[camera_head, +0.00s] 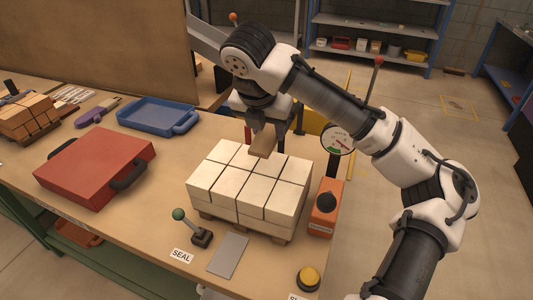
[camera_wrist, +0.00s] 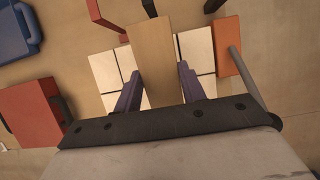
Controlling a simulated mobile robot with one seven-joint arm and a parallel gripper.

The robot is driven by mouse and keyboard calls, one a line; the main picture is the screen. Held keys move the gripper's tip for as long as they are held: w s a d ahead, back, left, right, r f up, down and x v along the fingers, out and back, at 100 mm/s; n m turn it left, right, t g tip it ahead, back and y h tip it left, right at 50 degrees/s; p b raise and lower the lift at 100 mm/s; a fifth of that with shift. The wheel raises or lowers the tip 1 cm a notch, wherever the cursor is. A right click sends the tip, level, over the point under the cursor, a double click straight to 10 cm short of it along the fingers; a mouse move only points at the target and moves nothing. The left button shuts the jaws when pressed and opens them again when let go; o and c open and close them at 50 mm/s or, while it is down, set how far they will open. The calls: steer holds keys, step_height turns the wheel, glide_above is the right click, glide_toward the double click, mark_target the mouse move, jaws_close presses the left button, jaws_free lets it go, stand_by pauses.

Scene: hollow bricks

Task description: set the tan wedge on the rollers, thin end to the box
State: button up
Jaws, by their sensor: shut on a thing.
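A tan wooden piece, the wedge (camera_head: 264,142), is held above the white blocks near the back of their stack. In the wrist view the wedge (camera_wrist: 153,50) is a long tan slab between the two purple fingers of my gripper (camera_wrist: 158,78). From the head view my gripper (camera_head: 266,128) points down, shut on the wedge. I cannot tell which end is thin, or whether the wedge touches the blocks. I cannot make out rollers, nor a thing that is clearly the box.
White blocks (camera_head: 228,187) stand on a small pallet. An orange device (camera_head: 325,207) and a dial gauge (camera_head: 338,139) stand to the right. A green-knobbed lever (camera_head: 199,236) and yellow button (camera_head: 308,278) are in front. A red case (camera_head: 95,167) and blue tray (camera_head: 157,115) lie left.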

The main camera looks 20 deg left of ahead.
steer(key=shift+f+p, duration=0.35)
steer(key=shift+f, duration=3.5)
steer(key=shift+f, duration=0.2)
steer(key=o, duration=1)
